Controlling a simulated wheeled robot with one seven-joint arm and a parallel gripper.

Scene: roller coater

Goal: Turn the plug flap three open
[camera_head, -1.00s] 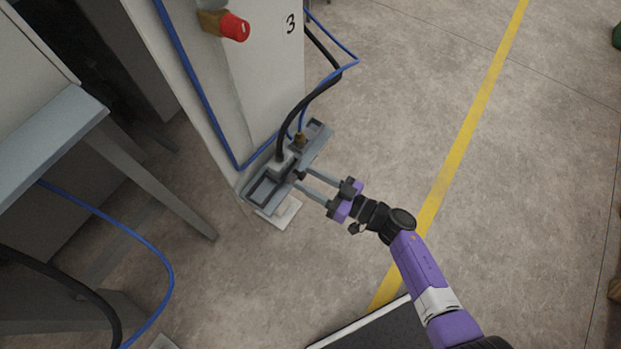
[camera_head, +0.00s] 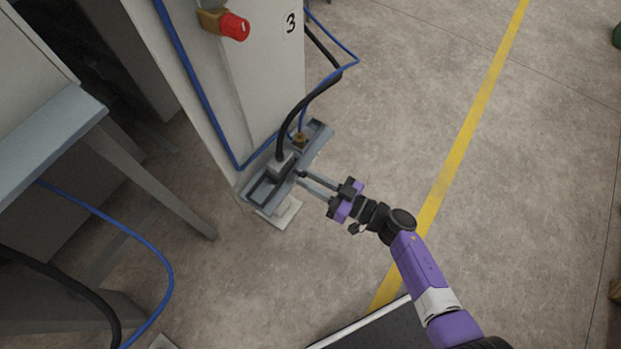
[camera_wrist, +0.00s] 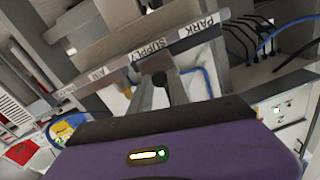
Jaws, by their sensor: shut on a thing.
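A grey connector ledge (camera_head: 318,143) projects from the white cabinet marked 3. In the wrist view its front bar (camera_wrist: 108,81) reads PARK, SUPPLY and AIR. A grey plug (camera_head: 281,163) with a thick black cable stands on the ledge, beside a brass fitting (camera_head: 300,139) with a blue hose. My gripper (camera_head: 302,178) reaches the ledge's front from the right. Its fingers (camera_wrist: 160,88) are together on a small black knob (camera_wrist: 158,77) below the SUPPLY label. The fingertips partly hide the knob. I cannot tell the plug flap's outline or how far it is turned.
A red knob (camera_head: 235,26) sticks out of the cabinet (camera_head: 262,75) above. A grey table (camera_head: 50,125) with a slanted leg stands left. A blue hose (camera_head: 150,245) hangs lower left. The floor right of the ledge is clear, crossed by a yellow line (camera_head: 470,125).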

